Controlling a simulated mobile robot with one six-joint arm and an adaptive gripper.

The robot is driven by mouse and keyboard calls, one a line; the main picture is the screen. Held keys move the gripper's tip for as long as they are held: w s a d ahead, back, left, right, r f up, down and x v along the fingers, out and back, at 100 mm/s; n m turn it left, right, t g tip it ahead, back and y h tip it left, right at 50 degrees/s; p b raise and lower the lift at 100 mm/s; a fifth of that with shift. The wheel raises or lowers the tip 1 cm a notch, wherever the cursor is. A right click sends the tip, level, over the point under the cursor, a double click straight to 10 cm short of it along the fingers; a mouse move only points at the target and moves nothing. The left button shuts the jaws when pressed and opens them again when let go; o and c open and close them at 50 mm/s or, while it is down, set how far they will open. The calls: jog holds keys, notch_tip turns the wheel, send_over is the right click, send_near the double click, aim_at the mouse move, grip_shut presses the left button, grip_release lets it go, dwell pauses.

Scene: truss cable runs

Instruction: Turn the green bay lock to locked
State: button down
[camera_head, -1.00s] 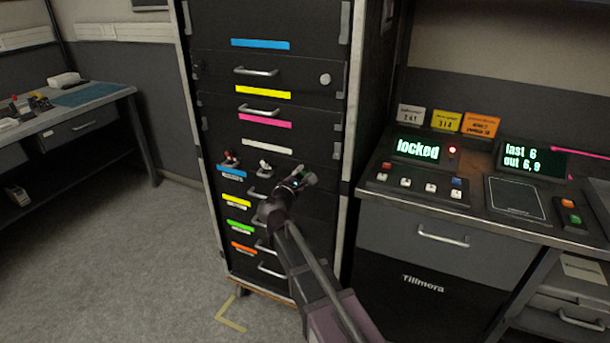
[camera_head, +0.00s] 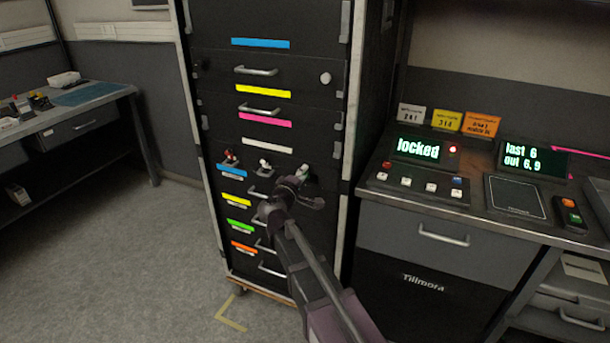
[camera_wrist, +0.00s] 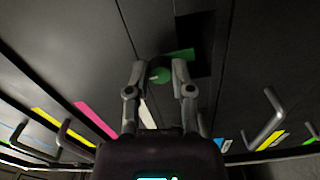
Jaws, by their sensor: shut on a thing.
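The green bay lock is a small round green knob (camera_wrist: 160,75) between my fingertips in the wrist view, beside a green strip (camera_wrist: 181,55). My gripper (camera_wrist: 159,68) is shut on this knob, with one finger on each side. In the head view my gripper (camera_head: 303,182) is at the right end of the row of knobs on the dark rack (camera_head: 262,60), and it partly hides the green lock (camera_head: 305,169). The knob's exact turn angle is hard to tell.
A red knob (camera_head: 230,156) and a white knob (camera_head: 264,164) stand left of my gripper. Drawer handles (camera_head: 272,269) stick out below. A console display (camera_head: 416,149) at the right reads "locked". Open floor (camera_head: 120,260) lies left of the rack.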

jog(key=shift+s+d+f+m, duration=0.1)
jog(key=shift+s+m, duration=0.05)
jog(key=shift+m, duration=0.55)
jog(key=shift+c, duration=2.4)
grip_release()
jog(key=v, duration=1.2)
